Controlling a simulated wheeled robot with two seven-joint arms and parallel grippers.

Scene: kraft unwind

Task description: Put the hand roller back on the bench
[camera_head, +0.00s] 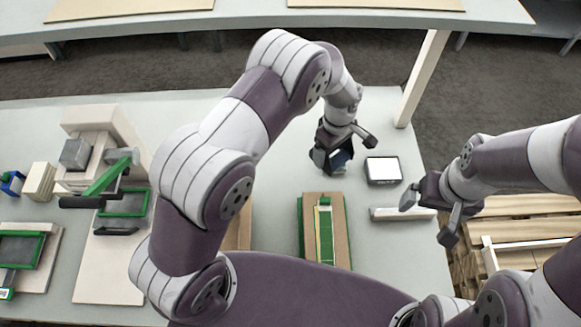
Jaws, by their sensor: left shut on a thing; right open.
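My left gripper (343,150) is over the far right part of the bench (270,170), shut on a small dark thing with a bluish face, which I take to be the hand roller (341,159). The fingers and wrist hide much of it, and I cannot tell whether it touches the bench top. My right gripper (429,217) is open and empty at the bench's right edge, close to a pale bar (390,213).
A small device with a white screen (383,170) lies just right of my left gripper. A brown board with a green-edged strip (324,230) lies nearer. A press with a green lever (105,175) stands left. Wooden slats (520,207) and a pale post (422,78) are right.

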